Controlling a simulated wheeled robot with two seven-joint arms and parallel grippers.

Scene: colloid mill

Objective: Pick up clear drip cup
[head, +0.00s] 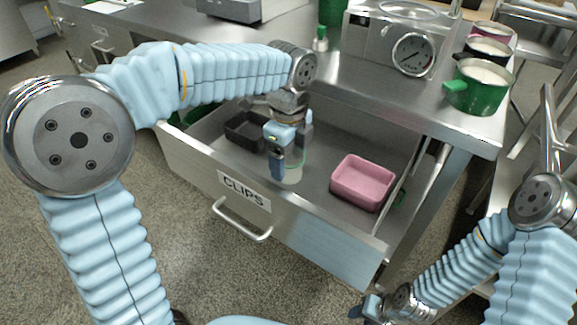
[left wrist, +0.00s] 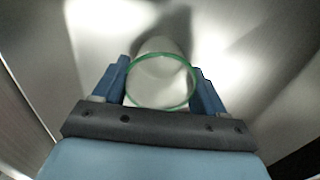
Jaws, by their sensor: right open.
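The clear drip cup (head: 293,172) has a green-tinted rim and stands in the open drawer, partly hidden by my left gripper. In the left wrist view the cup (left wrist: 160,85) sits between the two blue fingers, which lie against its sides. My left gripper (head: 283,160) points down into the drawer and appears shut on the cup. I cannot tell whether the cup touches the drawer floor. My right gripper (head: 366,310) is open at the bottom of the head view, outside the drawer and far from the cup.
The drawer (head: 325,232) labelled CLIPS also holds a pink bin (head: 363,182) to the right and a dark bin (head: 245,130) at the back left. On the bench above stand a machine with a dial (head: 414,54) and a green pot (head: 478,88).

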